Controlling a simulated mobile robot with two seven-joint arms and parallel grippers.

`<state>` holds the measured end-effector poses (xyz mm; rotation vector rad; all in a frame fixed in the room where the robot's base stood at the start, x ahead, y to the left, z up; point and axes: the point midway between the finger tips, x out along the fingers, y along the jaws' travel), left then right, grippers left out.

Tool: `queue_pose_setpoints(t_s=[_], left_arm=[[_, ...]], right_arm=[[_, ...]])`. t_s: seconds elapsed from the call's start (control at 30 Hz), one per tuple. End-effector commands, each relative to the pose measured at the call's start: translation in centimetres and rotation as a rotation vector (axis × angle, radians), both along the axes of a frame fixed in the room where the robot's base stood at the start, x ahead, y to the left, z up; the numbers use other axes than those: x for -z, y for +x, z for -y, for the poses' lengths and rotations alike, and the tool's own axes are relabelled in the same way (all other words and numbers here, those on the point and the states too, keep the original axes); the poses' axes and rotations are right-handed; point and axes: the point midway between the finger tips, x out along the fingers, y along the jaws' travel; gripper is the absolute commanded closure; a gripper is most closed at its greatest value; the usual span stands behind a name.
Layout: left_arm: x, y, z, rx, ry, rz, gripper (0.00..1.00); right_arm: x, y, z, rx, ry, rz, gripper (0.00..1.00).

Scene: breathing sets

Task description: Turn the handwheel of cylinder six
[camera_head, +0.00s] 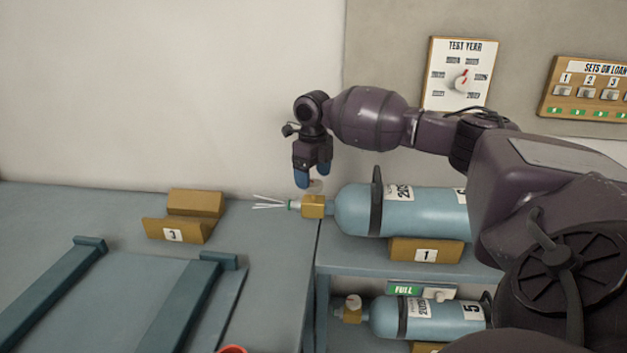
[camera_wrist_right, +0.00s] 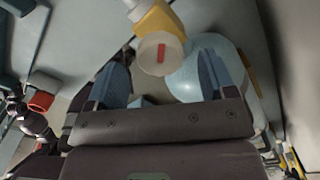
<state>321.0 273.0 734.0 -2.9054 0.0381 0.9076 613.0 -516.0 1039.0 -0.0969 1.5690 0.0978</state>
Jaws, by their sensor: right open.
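Cylinder six (camera_head: 408,210) is a light blue cylinder lying on the upper shelf, with a partly hidden "6" at its right end. Its brass valve (camera_head: 312,207) points left. A pale round handwheel (camera_head: 317,187) sits on top of the valve. My right gripper (camera_head: 312,178) points down at the handwheel, its blue fingers open. In the right wrist view the handwheel (camera_wrist_right: 160,55) with a red mark shows just beyond and between the open fingers (camera_wrist_right: 163,78). Whether the fingers touch it, I cannot tell. My left gripper is not in the head view.
Cylinder five (camera_head: 440,318) lies on the shelf below, beside a green FULL sign (camera_head: 405,289). A brass cradle marked 3 (camera_head: 180,228) and two dark rails (camera_head: 185,310) stand on the left bench. A TEST YEAR dial (camera_head: 460,78) and a SETS ON LOAN panel (camera_head: 590,88) hang behind.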

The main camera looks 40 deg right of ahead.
Motion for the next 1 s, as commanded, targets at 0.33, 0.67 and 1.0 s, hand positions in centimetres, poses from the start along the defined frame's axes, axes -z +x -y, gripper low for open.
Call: queue_pose_setpoints(t_s=[0.33, 0.67, 1.0], left_arm=[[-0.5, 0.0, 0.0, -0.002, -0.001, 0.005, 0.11], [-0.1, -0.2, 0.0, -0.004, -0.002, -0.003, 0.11], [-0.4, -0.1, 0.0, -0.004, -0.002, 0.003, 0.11]], right_arm=[[-6.4, 0.0, 0.0, 0.001, 0.0, 0.005, 0.23], [-8.7, 0.0, 0.0, 0.001, 0.0, 0.001, 0.23], [-8.3, 0.0, -0.2, 0.007, -0.004, -0.001, 0.23]])
